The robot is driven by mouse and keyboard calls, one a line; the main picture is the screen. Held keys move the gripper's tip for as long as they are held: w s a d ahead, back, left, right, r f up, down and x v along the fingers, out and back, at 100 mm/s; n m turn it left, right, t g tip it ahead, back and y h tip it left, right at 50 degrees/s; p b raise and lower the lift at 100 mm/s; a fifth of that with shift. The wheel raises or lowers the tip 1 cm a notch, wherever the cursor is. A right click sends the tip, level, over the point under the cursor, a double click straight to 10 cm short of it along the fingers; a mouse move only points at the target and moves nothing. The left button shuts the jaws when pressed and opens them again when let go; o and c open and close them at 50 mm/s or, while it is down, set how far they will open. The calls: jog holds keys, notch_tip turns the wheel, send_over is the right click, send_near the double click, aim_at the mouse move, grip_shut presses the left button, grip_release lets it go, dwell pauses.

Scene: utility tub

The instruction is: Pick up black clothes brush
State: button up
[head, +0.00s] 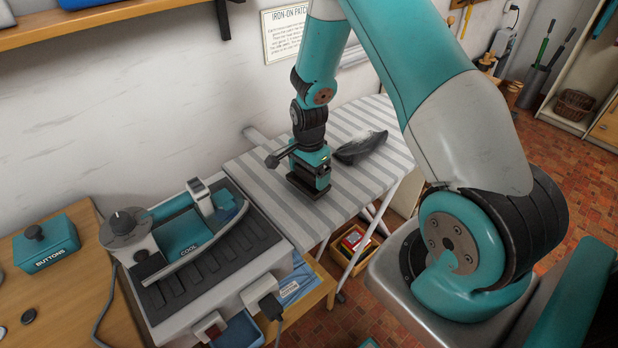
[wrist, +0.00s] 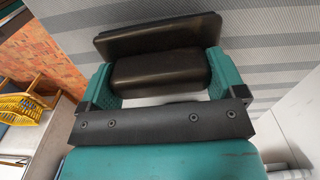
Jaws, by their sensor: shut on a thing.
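The black clothes brush (wrist: 155,37) lies on the striped ironing board (head: 265,180). In the wrist view it is a long dark slab with a narrower block on top. My gripper (wrist: 160,78) is shut on that block, with a teal finger at each end. In the head view my gripper (head: 310,168) points straight down at the board, and the dark base of the brush (head: 306,189) shows under it. I cannot tell whether the brush touches the board or hangs just above it.

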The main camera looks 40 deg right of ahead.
notch_tip(320, 180, up, 18)
jog(key=b, duration=0.2)
jog(key=shift+r+b, duration=0.15)
jog(key=shift+b, duration=0.25)
